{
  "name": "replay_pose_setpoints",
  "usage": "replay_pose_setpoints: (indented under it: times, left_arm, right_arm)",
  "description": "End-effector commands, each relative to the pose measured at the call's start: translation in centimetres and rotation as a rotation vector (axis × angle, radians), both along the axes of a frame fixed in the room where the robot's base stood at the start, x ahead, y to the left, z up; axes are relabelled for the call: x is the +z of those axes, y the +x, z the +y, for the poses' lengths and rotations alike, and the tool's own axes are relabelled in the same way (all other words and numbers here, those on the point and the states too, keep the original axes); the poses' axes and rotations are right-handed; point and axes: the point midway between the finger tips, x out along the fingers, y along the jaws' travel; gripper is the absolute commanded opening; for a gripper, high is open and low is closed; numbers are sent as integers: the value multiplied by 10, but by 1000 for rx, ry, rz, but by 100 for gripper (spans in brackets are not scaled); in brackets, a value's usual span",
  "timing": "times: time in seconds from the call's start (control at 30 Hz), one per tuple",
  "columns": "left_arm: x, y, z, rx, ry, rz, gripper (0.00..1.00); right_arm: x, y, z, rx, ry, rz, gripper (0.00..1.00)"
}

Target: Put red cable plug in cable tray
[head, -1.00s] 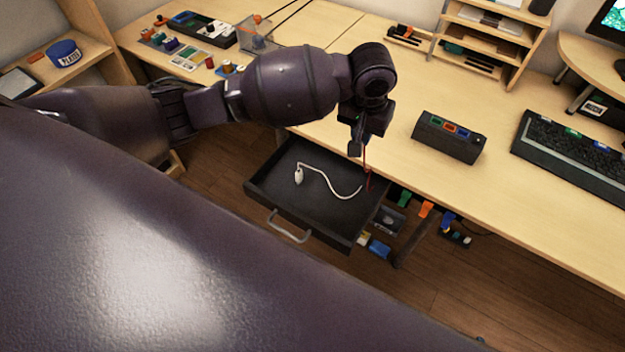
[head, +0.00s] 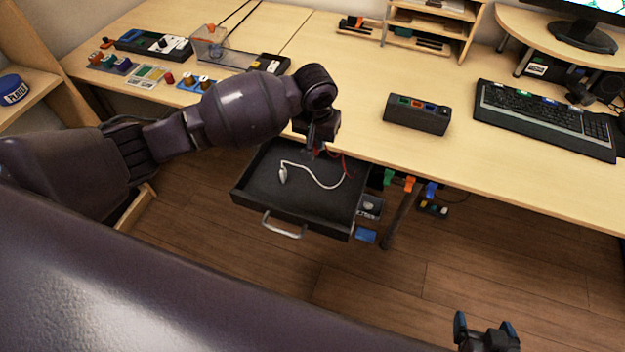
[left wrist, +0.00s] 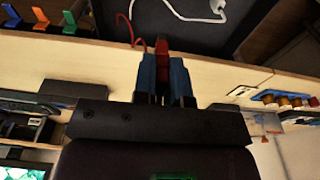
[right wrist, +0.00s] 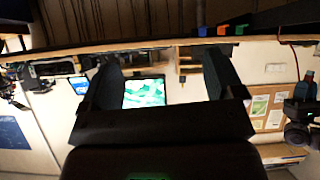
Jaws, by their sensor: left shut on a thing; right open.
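My left gripper (head: 314,150) is at the back edge of the open black drawer (head: 253,190), pointing down. In the left wrist view, its blue fingertips (left wrist: 162,75) are shut on a red plug (left wrist: 161,48). A thin red cable (left wrist: 128,25) curves away from the plug; in the head view it (head: 336,154) arcs to the right toward the drawer's back right corner. Whether the plug touches the drawer is unclear. A white cable with a plug (head: 283,176) lies on the drawer floor. My right gripper (head: 485,328) is open and empty, low at the right, away from the desk.
A black box with coloured ports (head: 417,114) and a keyboard (head: 545,118) stand on the desk. Green, orange and blue clips (head: 410,184) hang under the desk edge, right of the drawer. The drawer's front middle is free. A clear bin (head: 208,45) stands at the back left.

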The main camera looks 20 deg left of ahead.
Motion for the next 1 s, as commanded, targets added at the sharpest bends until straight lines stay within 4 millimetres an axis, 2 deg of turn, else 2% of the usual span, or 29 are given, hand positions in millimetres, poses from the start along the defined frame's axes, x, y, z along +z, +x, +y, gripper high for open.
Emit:
replay_pose_setpoints:
  times: [0.03,0.1,0.5,0.83,1.0]
  left_arm:
    - [-17,-1,0,2,0,6,0]
    - [-33,-1,0,2,0,7,0]
    - [-114,-1,1,2,1,5,0]
    - [-134,0,0,2,0,1,0]
    - [-159,-1,0,2,0,5,0]
  right_arm:
    - [-5,0,0,1,0,2,87]
    - [-9,0,0,2,0,4,87]
    - [-25,-4,1,3,0,26,87]
    - [-23,1,2,9,-2,13,87]
    - [-33,-2,2,11,-4,28,87]
